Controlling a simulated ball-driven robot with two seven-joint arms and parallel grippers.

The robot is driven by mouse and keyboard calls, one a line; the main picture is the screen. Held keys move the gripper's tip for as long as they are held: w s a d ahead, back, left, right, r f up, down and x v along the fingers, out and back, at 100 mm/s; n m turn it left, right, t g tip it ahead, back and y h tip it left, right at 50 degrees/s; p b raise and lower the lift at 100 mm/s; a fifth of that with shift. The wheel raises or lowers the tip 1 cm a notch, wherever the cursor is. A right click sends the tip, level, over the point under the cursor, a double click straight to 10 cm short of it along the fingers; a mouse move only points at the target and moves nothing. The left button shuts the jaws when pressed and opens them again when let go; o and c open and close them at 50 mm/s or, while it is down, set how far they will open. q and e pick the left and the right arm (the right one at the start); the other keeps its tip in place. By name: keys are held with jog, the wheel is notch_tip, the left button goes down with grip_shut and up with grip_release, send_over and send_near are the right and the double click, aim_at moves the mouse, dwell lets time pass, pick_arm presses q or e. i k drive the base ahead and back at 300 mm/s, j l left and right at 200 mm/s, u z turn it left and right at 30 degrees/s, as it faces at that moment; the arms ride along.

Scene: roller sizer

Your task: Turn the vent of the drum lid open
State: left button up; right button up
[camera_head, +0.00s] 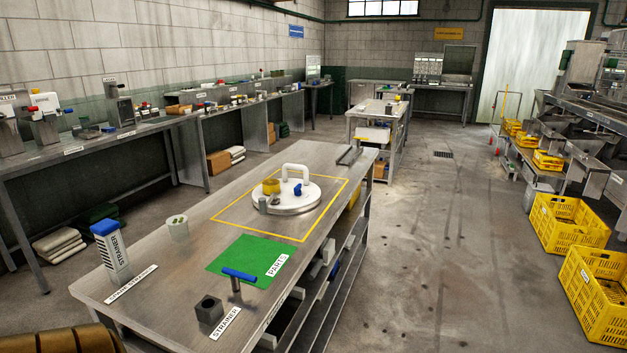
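The drum lid (290,205) is a white round disc lying flat on the steel workbench, inside a yellow outlined square. A white arched handle (296,171) stands up at its far side. On the lid are a yellow round part (271,187), a small blue part (298,190) and a short grey cylinder (263,205). Which of these is the vent, and whether it is open, I cannot tell at this size. Neither of my grippers is in view.
On the bench are a green mat (235,262), a blue-handled tool (238,276), a dark block (209,309), a translucent cup (178,228) and a blue-topped strainer box (112,252). Yellow crates (565,225) stand at right. The floor right of the bench is clear.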

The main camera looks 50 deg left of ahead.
aim_at(297, 190)
jog(key=i+u, duration=0.4)
jog(key=i+l+u, duration=0.15)
jog(key=u, duration=0.2)
jog(key=i+l+u, duration=0.2)
jog(key=u, duration=0.2)
jog(key=i+l+u, duration=0.15)
jog(key=i+u, duration=0.15)
jog(key=u, duration=0.2)
jog(key=i+l+u, duration=0.25)
jog(key=u, duration=0.25)
jog(key=i+l+u, duration=0.15)
jog(key=l+u, duration=0.3)
jog(key=i+l+u, duration=0.15)
jog(key=l+u, duration=0.2)
jog(key=u, duration=0.15)
